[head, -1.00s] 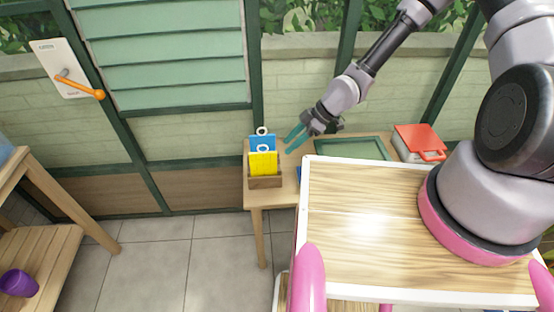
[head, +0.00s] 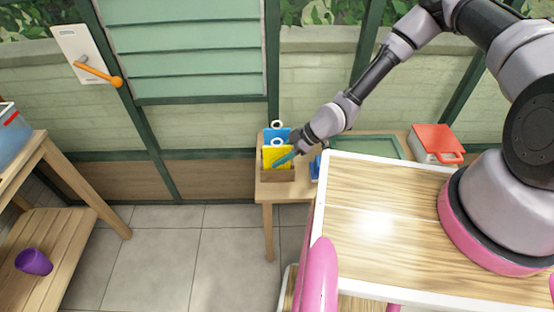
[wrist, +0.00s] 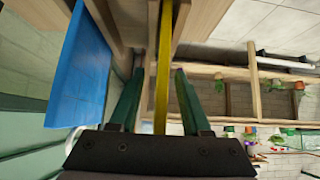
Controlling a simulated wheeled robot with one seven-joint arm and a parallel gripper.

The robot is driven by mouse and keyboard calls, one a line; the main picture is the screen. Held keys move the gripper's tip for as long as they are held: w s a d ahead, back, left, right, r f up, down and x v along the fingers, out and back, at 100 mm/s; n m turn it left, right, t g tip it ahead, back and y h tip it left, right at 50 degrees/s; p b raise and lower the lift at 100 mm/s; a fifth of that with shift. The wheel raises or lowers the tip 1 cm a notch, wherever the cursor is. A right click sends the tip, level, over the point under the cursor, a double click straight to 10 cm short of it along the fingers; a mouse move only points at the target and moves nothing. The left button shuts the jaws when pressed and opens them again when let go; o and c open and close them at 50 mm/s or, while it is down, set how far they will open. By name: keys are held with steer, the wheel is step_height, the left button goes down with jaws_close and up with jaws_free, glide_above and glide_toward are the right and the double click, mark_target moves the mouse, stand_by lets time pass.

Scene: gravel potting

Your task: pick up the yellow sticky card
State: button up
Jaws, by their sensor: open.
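The yellow sticky card (head: 269,153) stands upright in a small wooden holder (head: 278,176) on the table, with a white ring at its top. A blue card (head: 271,133) stands behind it. My gripper (head: 284,159) is at the yellow card, its teal fingers partly covering it. In the wrist view the yellow card (wrist: 163,75) shows edge-on between the two open fingers (wrist: 158,82), with a gap on each side. The blue card (wrist: 85,72) is left of the left finger, outside the jaws.
The wooden table (head: 295,189) also bears a green-rimmed tray (head: 365,147), a red-lidded box (head: 437,141) and a blue thing beside the holder, partly hidden. A bench with a purple cup (head: 34,262) is at the left. The tiled floor between is clear.

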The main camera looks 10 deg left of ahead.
steer(key=shift+a+f, duration=0.25)
steer(key=shift+f, duration=0.1)
steer(key=shift+s, duration=0.1)
jaws_close()
step_height(320, 180, up, 10)
steer(key=shift+r, duration=0.1)
